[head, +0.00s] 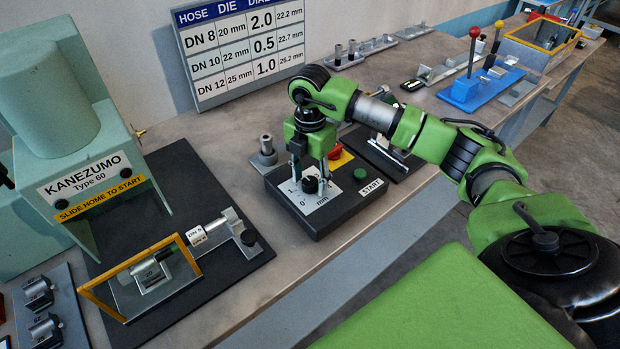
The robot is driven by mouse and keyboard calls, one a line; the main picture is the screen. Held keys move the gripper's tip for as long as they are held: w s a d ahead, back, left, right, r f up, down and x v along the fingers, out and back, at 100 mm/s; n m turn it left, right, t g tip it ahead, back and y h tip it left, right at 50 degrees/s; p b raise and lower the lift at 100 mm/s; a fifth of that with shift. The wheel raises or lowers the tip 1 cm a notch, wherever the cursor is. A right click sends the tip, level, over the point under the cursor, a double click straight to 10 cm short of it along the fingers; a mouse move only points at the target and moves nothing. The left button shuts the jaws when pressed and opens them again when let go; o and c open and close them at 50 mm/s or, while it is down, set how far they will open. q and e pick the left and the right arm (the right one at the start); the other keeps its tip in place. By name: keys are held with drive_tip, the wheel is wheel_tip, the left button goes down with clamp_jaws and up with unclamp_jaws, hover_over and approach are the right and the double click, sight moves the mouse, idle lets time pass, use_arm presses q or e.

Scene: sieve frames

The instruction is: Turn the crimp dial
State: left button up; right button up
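The crimp dial (311,185) is a small black knob on a white scale plate, on top of a dark control box (335,208). The plate shows "0", "1" and "mm". My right gripper (310,187) points straight down over the dial. Its two fingers are apart, one on each side of the knob, with a small gap seeming to show at each side. The gripper covers part of the scale, and the knob's exact setting cannot be read. My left gripper is not in view.
A green START button (360,173) and a red stop button on yellow (335,152) sit on the box near my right gripper. The KANEZUMO press (70,130) and its yellow-framed guard (125,280) stand left. A hose chart (240,48) leans behind.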

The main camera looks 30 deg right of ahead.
sight(310, 181)
idle(0.3)
wheel_tip(310, 181, up, 12)
idle(0.4)
drive_tip(key=shift+f, duration=0.1)
idle(0.4)
